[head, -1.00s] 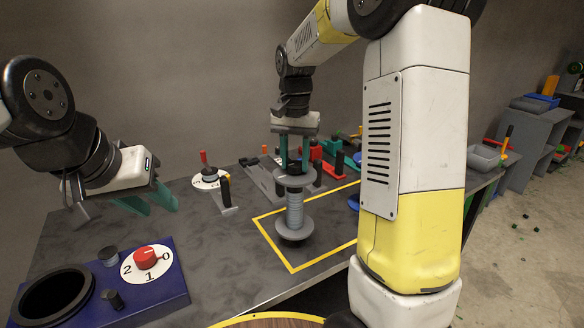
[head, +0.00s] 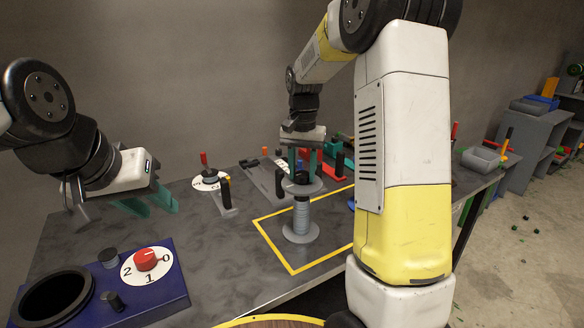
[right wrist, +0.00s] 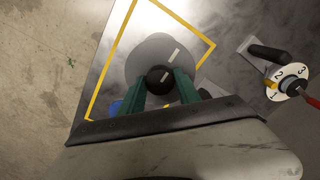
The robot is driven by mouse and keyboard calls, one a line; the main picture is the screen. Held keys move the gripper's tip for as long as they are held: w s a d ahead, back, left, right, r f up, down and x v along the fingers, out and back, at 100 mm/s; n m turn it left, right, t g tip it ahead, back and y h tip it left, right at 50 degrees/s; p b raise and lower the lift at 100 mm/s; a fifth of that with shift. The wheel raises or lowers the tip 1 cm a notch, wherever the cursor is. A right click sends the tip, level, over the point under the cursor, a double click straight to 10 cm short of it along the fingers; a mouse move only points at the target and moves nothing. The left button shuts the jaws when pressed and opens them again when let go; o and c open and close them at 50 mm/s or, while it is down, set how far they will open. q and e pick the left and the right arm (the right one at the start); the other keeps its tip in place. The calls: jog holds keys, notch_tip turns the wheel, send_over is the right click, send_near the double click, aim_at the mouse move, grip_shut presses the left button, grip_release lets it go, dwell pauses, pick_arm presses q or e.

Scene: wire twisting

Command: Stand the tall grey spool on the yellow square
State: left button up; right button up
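The tall grey spool (head: 301,215) stands upright inside the yellow square (head: 272,246), a taped outline on the table. Its base looks at or very near the table top; I cannot tell if a small gap is left. In the right wrist view its round top flange (right wrist: 142,60) and black top knob (right wrist: 160,79) show inside the yellow lines. My right gripper (head: 303,172) is above the spool, its green fingers on either side of the knob and seemingly closed on it. My left gripper (head: 154,205) is open and empty over the table's left part.
A blue box with a red dial (head: 146,260) and a dark round opening is at the front left. A white dial with a red handle (head: 208,180) stands behind the square. Coloured fixtures crowd the back. My right arm hides the square's right side.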

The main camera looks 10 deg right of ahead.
jog(key=o, duration=0.3)
jog(key=shift+r, duration=0.1)
notch_tip(320, 180, up, 12)
jog(key=s+a+f+n+t+y, duration=0.2)
jog(key=s+n+t, duration=0.3)
jog(key=s, duration=1.9)
jog(key=shift+s+n+t, duration=0.15)
jog(key=shift+n+t, duration=0.15)
jog(key=shift+t, duration=0.3)
